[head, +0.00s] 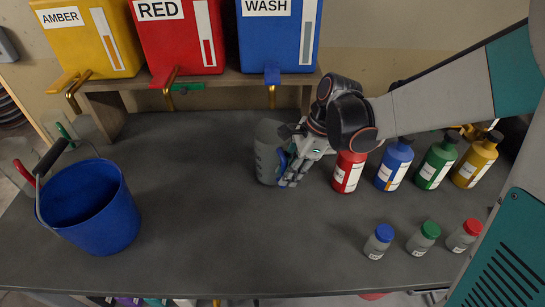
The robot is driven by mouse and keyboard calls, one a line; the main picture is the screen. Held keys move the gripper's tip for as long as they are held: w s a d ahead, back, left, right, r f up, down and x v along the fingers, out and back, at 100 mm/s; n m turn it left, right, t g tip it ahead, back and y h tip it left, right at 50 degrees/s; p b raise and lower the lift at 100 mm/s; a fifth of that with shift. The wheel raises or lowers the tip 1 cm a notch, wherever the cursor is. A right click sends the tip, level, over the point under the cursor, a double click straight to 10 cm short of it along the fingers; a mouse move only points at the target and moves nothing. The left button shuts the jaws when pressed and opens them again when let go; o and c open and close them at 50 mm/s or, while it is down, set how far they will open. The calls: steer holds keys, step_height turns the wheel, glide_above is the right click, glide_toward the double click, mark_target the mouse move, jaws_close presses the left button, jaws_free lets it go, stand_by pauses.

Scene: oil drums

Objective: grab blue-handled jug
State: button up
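The blue-handled jug (268,150) is a grey, see-through vessel standing upright on the dark tabletop, in front of the shelf. Its blue handle is on its right side, towards my gripper, and is partly covered by the fingers. My gripper (291,172) comes in from the right and is right at the handle. The fingers overlap the handle in this view. I cannot tell whether they are closed around it or only beside it.
A blue bucket (90,212) stands at left, near green and red handles. AMBER (88,40), RED (178,38) and WASH (279,38) containers sit on a shelf. Several bottles (437,160) stand at right, with small capped jars (422,238) in front. The front middle tabletop is clear.

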steer(key=shift+x, duration=1.05)
jaws_close()
steer(key=shift+r, duration=0.15)
